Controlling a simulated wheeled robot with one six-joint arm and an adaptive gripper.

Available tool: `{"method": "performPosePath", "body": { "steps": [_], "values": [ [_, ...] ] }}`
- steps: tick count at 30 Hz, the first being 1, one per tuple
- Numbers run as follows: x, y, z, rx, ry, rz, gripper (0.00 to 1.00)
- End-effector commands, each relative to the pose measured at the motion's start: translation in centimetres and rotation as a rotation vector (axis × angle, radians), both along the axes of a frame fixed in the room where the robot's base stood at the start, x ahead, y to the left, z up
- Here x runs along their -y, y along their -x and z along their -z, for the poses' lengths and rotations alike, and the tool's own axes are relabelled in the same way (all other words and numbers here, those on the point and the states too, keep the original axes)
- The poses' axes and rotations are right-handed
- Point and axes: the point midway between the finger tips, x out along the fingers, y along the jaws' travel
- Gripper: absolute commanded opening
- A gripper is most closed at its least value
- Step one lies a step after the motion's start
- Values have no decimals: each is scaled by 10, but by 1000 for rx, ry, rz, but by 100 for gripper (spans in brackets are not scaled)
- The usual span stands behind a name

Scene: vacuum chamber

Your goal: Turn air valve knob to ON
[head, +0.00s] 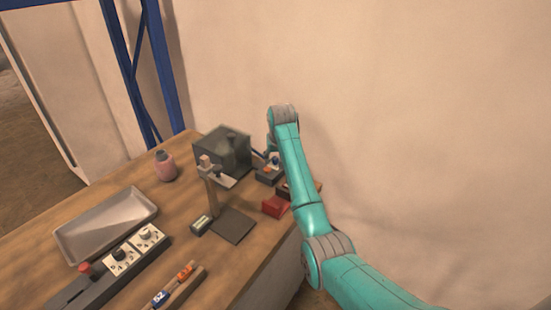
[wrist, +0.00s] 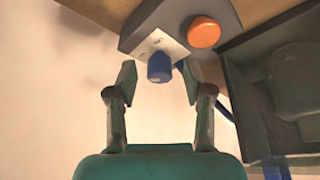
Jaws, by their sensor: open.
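A blue knob (wrist: 159,67) sticks out of the pale face of a small grey box (wrist: 185,28) in the wrist view. I take it to be the air valve knob; no ON mark is readable. My gripper (wrist: 157,79) is open, with one fingertip on each side of the knob. Gaps show between the knob and both fingers, and nothing is held. In the head view the box (head: 267,175) sits beside the chamber, and my arm partly hides this area.
A stand (head: 210,185), a red item (head: 275,207), a pink bottle (head: 165,166) and a grey tray (head: 104,226) are on the wooden table.

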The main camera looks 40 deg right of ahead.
Motion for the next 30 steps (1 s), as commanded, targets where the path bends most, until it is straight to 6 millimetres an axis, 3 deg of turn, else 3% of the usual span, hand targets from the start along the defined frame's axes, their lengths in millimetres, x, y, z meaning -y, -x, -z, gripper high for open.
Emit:
{"method": "performPosePath", "body": {
  "steps": [10, 16, 30],
  "values": [
    [1, -1, 4, 1, 0, 0, 51],
    [1, -1, 3, 1, 0, 0, 1],
    [-1, -2, 3, 0, 0, 71, 0]
  ]
}}
